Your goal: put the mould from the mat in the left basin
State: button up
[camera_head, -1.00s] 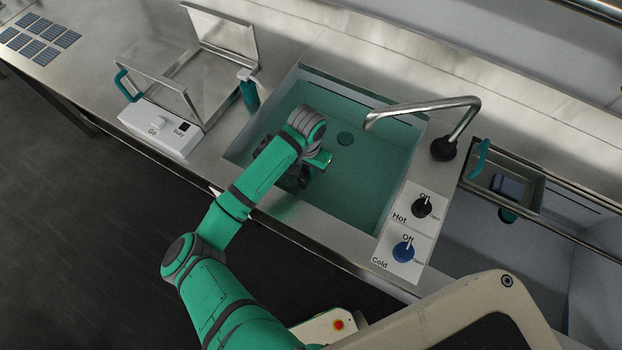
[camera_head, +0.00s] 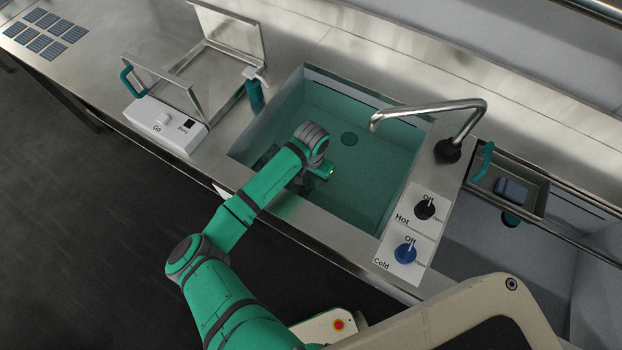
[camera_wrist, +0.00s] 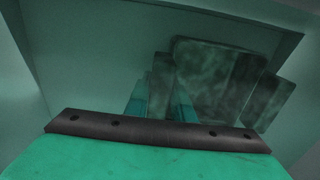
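In the wrist view my gripper (camera_wrist: 160,100) shows two teal fingers, apart from each other. A dark, mottled, box-like thing, seemingly the mould (camera_wrist: 215,80), is just beyond and right of them. A narrow side piece of it shows between the fingers; whether they press on it is unclear. The mat is not clearly seen.
A curved tap (camera_head: 440,105) hangs over the basin's right side. Hot and cold knobs (camera_head: 404,254) sit at its right rim. A soap bottle (camera_head: 254,95) and an open-lidded press-like machine (camera_head: 165,128) stand left. Several dark panels (camera_head: 45,35) lie far left.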

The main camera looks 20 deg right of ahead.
jog(key=o, duration=0.4)
jog(key=shift+c, duration=0.2)
jog(key=shift+r, duration=0.1)
notch_tip(320, 180, up, 12)
jog(key=shift+r, duration=0.1)
dwell(0.5)
